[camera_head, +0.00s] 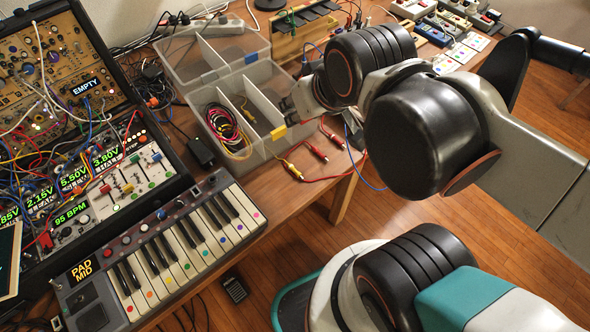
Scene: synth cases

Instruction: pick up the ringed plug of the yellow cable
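A yellow cable (247,150) shows at the rim of a coil of cables in the clear divided box. A yellow plug or clip (291,170) lies on the wooden table just in front of that box. I cannot make out a ring on any plug, and I cannot tell if this yellow piece belongs to the cable in the box. My gripper (290,105) is at the right side of the box, above its right compartments. My own arm hides much of it, and its opening is unclear. Nothing is seen held in it.
The clear box (262,150) has upright walls and dividers. Red clips (317,152) and a blue cable lie right of it near the table edge. A keyboard (165,245) and a patched synth case (75,130) stand left. A wooden rack (290,40) stands behind.

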